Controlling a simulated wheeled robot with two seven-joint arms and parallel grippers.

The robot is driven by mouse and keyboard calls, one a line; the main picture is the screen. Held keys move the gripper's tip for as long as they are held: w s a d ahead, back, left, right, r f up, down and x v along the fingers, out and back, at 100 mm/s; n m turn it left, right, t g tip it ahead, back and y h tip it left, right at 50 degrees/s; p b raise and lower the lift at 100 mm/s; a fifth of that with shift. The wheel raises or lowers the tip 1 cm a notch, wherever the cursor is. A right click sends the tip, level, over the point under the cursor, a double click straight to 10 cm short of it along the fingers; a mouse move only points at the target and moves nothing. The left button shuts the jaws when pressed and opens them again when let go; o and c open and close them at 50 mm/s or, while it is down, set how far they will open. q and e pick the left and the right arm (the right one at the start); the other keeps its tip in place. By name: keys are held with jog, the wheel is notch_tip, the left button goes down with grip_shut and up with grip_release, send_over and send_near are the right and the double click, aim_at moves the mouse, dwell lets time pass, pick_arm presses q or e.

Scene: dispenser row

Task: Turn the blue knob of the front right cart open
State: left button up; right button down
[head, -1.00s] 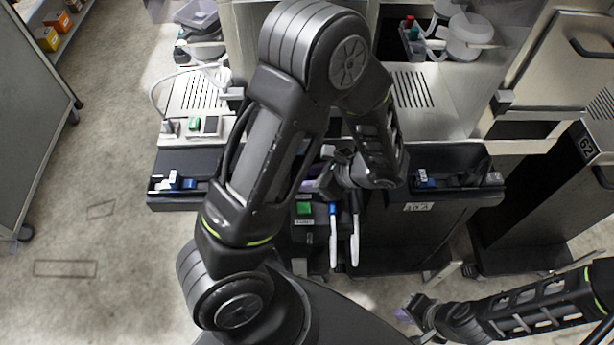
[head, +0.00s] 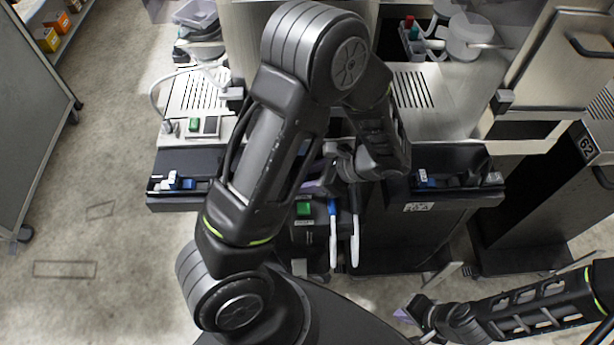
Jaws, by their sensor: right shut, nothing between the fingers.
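The right-hand dark cart (head: 395,240) stands in the centre right with a label on its front. My right gripper (head: 406,314) is shut and empty, low at right, away from the carts.
A green button (head: 304,208) sits left of the handles. Another dark tray (head: 185,201) with blue and white parts is at left. A cart marked 62 (head: 525,215) stands at right. Steel counters with equipment run behind. The floor (head: 95,225) at left is clear.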

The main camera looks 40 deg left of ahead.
pick_arm(q)
jog(key=shift+o, duration=1.1)
jog(key=b+v, duration=0.1)
jog(key=v, duration=0.6)
jog(key=shift+d+r, duration=0.3)
jog(key=shift+c, duration=0.2)
